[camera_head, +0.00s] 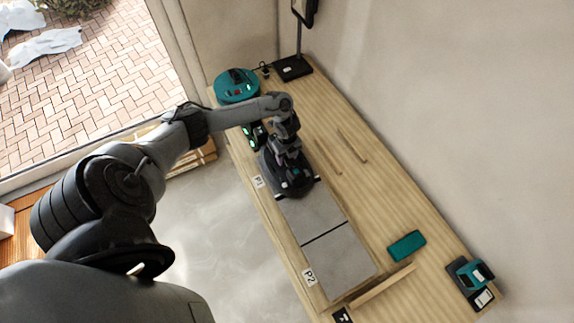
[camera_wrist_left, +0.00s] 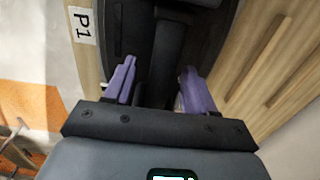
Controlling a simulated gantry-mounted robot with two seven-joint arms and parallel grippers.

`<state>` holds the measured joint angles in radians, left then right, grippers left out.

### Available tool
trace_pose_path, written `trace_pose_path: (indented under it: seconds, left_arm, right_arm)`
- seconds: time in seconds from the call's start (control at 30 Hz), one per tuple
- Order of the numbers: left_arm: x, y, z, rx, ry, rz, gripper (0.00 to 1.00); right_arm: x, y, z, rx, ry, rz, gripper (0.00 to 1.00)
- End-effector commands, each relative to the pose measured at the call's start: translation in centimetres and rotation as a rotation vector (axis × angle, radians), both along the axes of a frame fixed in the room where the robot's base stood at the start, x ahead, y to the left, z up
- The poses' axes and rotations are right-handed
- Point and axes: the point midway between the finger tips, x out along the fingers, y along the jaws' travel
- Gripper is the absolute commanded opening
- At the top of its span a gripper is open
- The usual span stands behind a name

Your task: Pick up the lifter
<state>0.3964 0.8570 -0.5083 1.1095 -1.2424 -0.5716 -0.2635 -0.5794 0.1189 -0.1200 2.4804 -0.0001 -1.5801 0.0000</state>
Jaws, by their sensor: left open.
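The lifter (camera_head: 297,190) looks like a dark, flat-based device with a bar on top. It sits by the far tile on the bench, near the P1 label. In the left wrist view, its dark base (camera_wrist_left: 133,22) and bar (camera_wrist_left: 167,55) fill the upper middle. My left gripper (camera_head: 290,163) is directly above it, pointing down. In the left wrist view, the purple fingers of this gripper (camera_wrist_left: 158,78) are apart, one on each side of the bar. I cannot tell whether they touch it. My right gripper is not in view.
Two grey tiles (camera_head: 338,262) lie along the bench (camera_head: 375,190). A teal round machine (camera_head: 237,86) and a monitor stand (camera_head: 293,68) are at the far end. A teal block (camera_head: 407,246), a wooden strip (camera_head: 382,286) and a teal tool (camera_head: 472,276) lie near the front right.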

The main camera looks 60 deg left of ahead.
Motion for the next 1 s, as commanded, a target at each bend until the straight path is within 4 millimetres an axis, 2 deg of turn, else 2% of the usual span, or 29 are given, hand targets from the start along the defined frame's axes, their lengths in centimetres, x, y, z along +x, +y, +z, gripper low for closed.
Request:
trace_pose_path:
  seconds: [0.6, 0.9, 0.97, 1.0]
  left_arm:
    - [0.01, 0.01, -0.38, 0.0, 0.0, 0.0, 0.55]
    - [0.01, 0.01, -0.38, 0.0, 0.0, 0.0, 0.09]
    - [0.0, 0.01, -0.38, 0.0, 0.0, 0.0, 0.0]
    - [0.0, 0.01, -0.38, 0.0, 0.0, 0.0, 0.0]
  right_arm:
    - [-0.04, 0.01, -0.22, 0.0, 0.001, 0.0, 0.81]
    - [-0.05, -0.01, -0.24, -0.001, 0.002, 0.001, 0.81]
    - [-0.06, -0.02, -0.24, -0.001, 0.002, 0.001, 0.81]
    - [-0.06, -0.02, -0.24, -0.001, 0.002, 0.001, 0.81]
